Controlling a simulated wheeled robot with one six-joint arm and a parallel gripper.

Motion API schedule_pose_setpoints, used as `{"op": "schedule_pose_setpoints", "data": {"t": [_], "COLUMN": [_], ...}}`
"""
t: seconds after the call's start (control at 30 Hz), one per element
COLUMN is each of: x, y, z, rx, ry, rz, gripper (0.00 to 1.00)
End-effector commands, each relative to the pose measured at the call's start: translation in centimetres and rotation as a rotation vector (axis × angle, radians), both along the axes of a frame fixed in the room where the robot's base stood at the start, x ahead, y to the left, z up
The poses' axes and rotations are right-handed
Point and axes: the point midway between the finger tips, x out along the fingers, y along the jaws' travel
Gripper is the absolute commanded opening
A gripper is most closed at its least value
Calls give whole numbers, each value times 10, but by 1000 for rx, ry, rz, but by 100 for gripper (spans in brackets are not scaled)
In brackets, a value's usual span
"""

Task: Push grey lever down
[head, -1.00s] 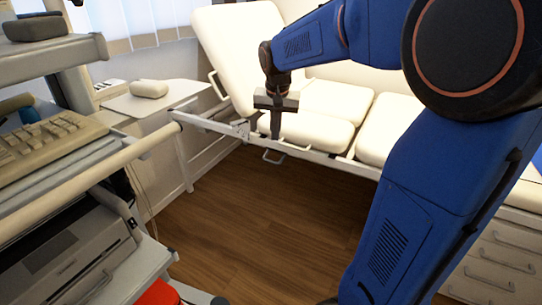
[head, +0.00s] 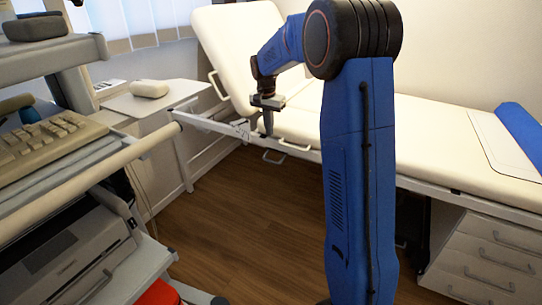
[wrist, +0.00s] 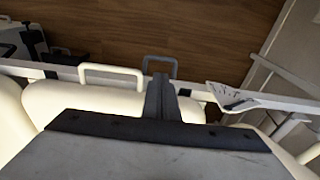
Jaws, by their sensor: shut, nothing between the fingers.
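A small grey loop-shaped lever (wrist: 160,62) sticks out from the side rail of the white bed; in the head view (head: 274,157) it hangs below the rail. A white loop handle (wrist: 110,70) sits beside it, left in the wrist view and right in the head view (head: 294,147). My gripper (wrist: 161,82) is shut and empty, its fingers pointing at the lever. In the wrist view the fingertips cover the lever's near part, so I cannot tell whether they touch. In the head view my gripper (head: 268,132) is at the bed edge, above the lever.
The bed's long cushion (head: 430,150) runs right, with its raised backrest (head: 235,45) behind my gripper. A blue roll (head: 520,124) lies at the far end. Drawers (head: 485,255) stand at right, a cart with a keyboard (head: 45,142) at left. The wooden floor (head: 255,220) between is clear.

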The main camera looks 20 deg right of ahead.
Motion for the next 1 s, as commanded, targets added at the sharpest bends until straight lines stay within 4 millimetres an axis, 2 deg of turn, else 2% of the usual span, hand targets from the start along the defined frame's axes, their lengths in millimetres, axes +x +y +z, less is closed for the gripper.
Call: {"op": "schedule_pose_setpoints", "data": {"t": [0.33, 0.47, 0.57, 1.0], "x": [1, 1, 1, 6], "y": [0, -1, -2, -8], "z": [0, -6, -17, -92], "rx": [0, 0, 1, 1], "ry": [0, 1, 3, 2], "rz": [-1, -1, -1, 0], "gripper": [0, 0, 0, 0]}}
